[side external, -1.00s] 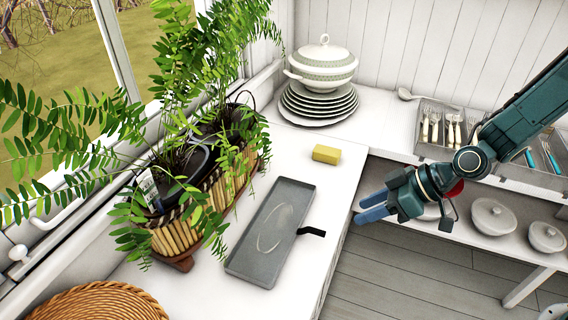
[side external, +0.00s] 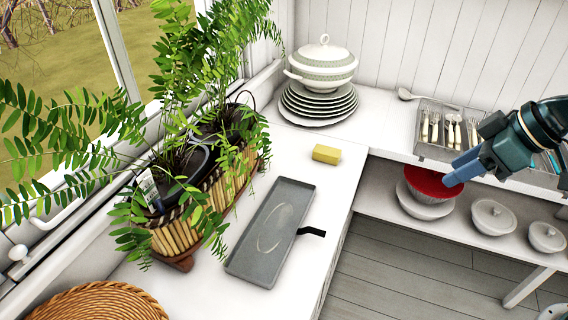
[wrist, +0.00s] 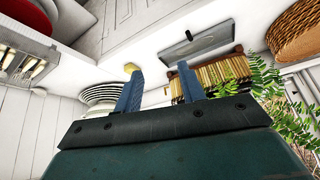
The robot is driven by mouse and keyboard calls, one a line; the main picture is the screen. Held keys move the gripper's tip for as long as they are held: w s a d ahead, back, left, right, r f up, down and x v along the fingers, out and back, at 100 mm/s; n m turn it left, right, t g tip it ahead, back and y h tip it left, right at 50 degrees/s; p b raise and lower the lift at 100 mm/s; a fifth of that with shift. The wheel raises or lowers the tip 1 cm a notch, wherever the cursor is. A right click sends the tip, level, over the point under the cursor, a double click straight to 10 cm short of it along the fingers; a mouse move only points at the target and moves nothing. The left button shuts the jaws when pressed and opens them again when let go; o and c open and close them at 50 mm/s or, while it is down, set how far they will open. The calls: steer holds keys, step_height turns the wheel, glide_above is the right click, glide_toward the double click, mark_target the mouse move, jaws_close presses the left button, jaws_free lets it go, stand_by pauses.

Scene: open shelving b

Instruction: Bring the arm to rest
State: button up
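My gripper (side external: 452,178) is at the right in the side view, raised in front of the right counter and the cutlery tray. In the wrist view my gripper (wrist: 160,72) shows two blue fingers standing apart with nothing held between them. It is open and empty. In the side view its fingers overlap, and they hide part of a red bowl (side external: 428,182) on the lower shelf behind.
A grey tray (side external: 268,235) and a yellow sponge (side external: 326,154) lie on the left counter beside a basket planter (side external: 190,225). Plates with a tureen (side external: 322,65) stand in the corner. A cutlery tray (side external: 432,150) and lidded pots (side external: 493,217) are at the right.

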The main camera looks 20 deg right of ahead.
steer(key=s+d+r+m+h, duration=0.1)
steer(key=s+d+r+m, duration=0.1)
steer(key=s, duration=0.4)
steer(key=s+d+r+m+h, duration=0.2)
steer(key=s+d+r+m, duration=0.1)
steer(key=s+d+r, duration=0.1)
steer(key=shift+s+d+r, duration=0.15)
steer(key=shift+s+d, duration=0.45)
steer(key=shift+s, duration=0.65)
